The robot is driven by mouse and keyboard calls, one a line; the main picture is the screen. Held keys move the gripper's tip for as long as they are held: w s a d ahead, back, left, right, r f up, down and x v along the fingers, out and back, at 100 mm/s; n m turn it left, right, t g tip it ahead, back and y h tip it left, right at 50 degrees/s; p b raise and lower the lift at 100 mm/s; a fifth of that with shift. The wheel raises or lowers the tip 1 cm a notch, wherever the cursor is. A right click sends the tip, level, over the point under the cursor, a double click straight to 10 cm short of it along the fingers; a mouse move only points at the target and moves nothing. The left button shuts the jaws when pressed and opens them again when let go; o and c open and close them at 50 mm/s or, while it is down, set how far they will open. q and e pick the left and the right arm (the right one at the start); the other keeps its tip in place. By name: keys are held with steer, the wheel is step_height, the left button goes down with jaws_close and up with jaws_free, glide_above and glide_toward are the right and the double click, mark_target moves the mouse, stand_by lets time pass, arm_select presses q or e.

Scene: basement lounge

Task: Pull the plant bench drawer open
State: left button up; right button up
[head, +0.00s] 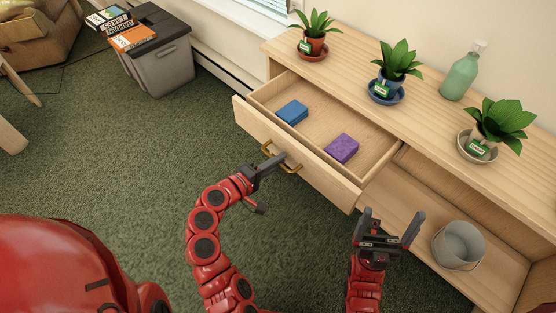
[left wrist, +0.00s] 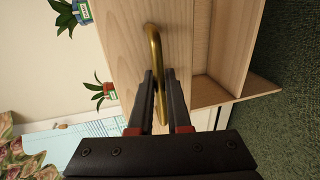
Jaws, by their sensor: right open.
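The plant bench (head: 440,113) runs along the wall. Its drawer (head: 236,108) is pulled well out, its inside in full view with a blue block (head: 292,111) and a purple block (head: 342,148). A brass handle (head: 290,168) is on the drawer front; it also shows in the left wrist view (left wrist: 155,45). My left gripper (head: 282,158) is at the handle, its fingers (left wrist: 161,75) closed around the bar. My right gripper (head: 392,222) is open and empty, in front of the bench and right of the drawer.
Potted plants (head: 399,60) on saucers and a green bottle (head: 463,73) stand on the bench top. A metal bucket (head: 458,245) is on the lower shelf. A grey bin (head: 160,65) with boxes on its lid stands at the back left. Green carpet in front is clear.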

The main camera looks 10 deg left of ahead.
arm_select(q)
steer(key=o, duration=0.4)
steer(key=b+v, duration=0.1)
steer(key=v, duration=1.6)
steer(key=shift+b, duration=0.4)
steer(key=shift+s+a, duration=0.1)
steer(key=shift+s, duration=0.05)
